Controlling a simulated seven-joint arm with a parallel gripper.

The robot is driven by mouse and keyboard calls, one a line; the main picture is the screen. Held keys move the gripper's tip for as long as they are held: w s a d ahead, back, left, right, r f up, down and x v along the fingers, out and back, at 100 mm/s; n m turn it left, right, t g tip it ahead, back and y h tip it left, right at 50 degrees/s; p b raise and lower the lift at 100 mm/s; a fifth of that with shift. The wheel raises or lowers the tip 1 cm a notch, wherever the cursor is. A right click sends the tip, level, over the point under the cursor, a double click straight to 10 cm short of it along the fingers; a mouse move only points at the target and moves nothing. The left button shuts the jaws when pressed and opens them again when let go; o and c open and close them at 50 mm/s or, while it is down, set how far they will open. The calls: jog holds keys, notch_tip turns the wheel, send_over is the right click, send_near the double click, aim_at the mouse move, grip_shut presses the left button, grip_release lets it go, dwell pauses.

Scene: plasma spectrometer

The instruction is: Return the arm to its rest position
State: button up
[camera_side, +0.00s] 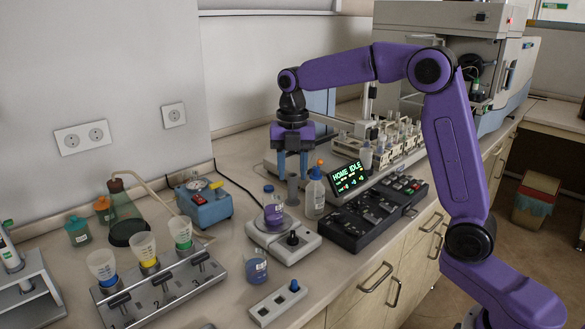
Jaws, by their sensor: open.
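My purple arm reaches in from the right and bends down over the bench. My gripper (293,173) points straight down with its two blue fingers apart. Nothing shows held between them. The fingertips appear above a small grey cylinder (292,191) on the bench; I cannot tell the exact gap.

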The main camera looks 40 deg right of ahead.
jog(key=s+a+m, duration=0.4)
jog(key=s+a, duration=0.1)
jog(key=s, duration=0.3)
jog(key=s+d+f+m, duration=0.1)
jog(key=s+f+m, duration=0.1)
jog(key=s, duration=0.6)
jog(key=s+d+f+m, duration=0.1)
jog(key=s+f+m, duration=0.1)
jog(key=s+m, duration=0.3)
jog(key=s+d+f+m, duration=0.1)
jog(key=s+f+m, duration=0.1)
jog(key=s, duration=1.1)
jog(key=shift+s+d+f+m, duration=0.15)
jog(key=shift+d+f+m, duration=0.2)
jog(key=shift+m, duration=0.45)
